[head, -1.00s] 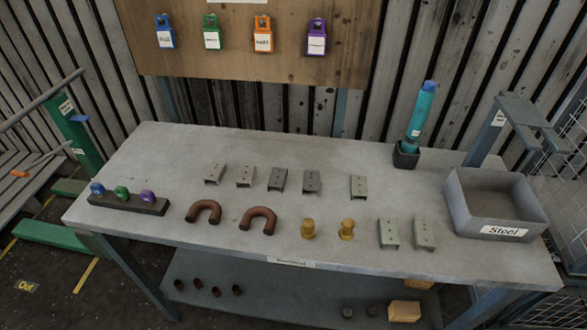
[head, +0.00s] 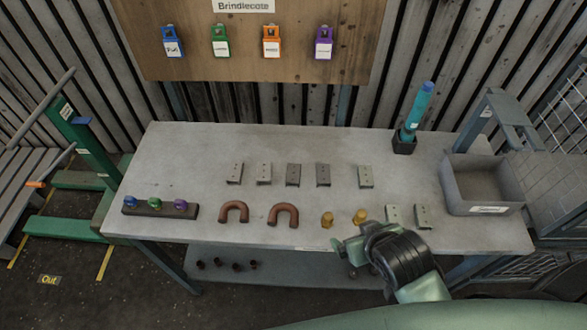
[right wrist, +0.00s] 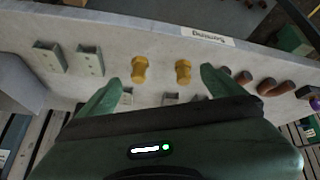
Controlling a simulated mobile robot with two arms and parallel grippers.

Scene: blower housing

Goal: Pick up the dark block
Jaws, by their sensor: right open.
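A long dark block (head: 166,211) lies at the left end of the grey table (head: 330,140), near its front edge. It bears a blue, a green and a purple piece. In the right wrist view only one end of the dark block (right wrist: 305,92) shows, at the right edge. My right gripper (head: 343,247) is open and empty by the table's front edge, well to the right of the block. Its two fingers (right wrist: 160,92) frame two brass pieces (right wrist: 183,72) in the wrist view, without visible contact. My left gripper is out of view.
Two brown U-shaped pipes (head: 283,215) lie between the block and the brass pieces. Several metal brackets (head: 293,174) stand behind and to the right, some darker grey. A grey bin (head: 487,209) and a bottle in a holder (head: 404,146) are at the right. The back left is clear.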

